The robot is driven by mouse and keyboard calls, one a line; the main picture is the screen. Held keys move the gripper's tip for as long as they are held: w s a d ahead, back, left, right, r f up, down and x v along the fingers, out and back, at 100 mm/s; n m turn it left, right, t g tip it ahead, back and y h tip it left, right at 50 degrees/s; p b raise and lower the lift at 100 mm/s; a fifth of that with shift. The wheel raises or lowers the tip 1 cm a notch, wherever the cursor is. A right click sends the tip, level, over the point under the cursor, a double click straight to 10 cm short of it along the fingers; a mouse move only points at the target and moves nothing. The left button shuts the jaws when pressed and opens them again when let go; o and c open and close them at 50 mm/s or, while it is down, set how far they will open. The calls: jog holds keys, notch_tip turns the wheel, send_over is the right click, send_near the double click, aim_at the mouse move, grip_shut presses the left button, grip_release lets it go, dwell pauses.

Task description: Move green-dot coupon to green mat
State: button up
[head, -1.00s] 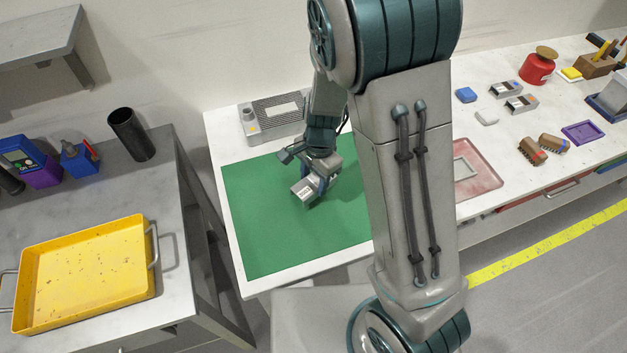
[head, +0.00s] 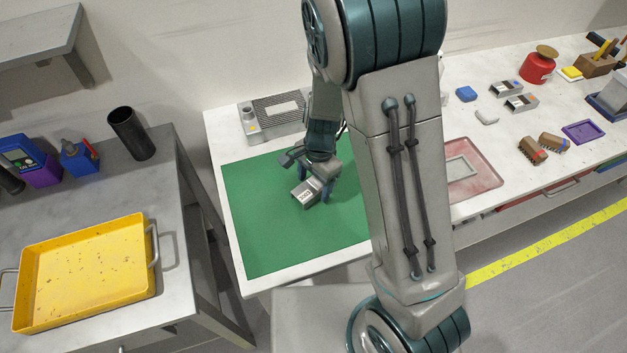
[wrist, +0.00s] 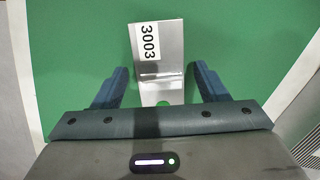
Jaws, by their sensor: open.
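The coupon is a grey metal piece with a white "3003" label (wrist: 160,45) and a green dot near its lower end in the wrist view. It lies on the green mat (head: 262,235); in the head view the coupon (head: 304,194) is partly hidden by my gripper. My gripper (head: 325,188) is low over the mat's upper right part. In the wrist view its fingers (wrist: 161,88) are open, one on each side of the coupon's lower end, with green mat showing in the gaps.
A grey slotted device (head: 275,117) stands behind the mat. Two similar metal pieces (head: 521,103) lie on the right bench, near a pinkish tray (head: 488,183). A yellow tray (head: 85,313) is on the left table. The mat's left and front areas are bare.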

aim_at(318, 182)
notch_tip(318, 182, up, 11)
jog(key=d, duration=0.1)
jog(key=s+d+r+n+t+h, duration=0.1)
jog(key=s+d+r+n+t, duration=0.3)
jog(key=s+d+r+n, duration=0.6)
jog(key=shift+s+d+r, duration=0.35)
jog(key=shift+s, duration=1.1)
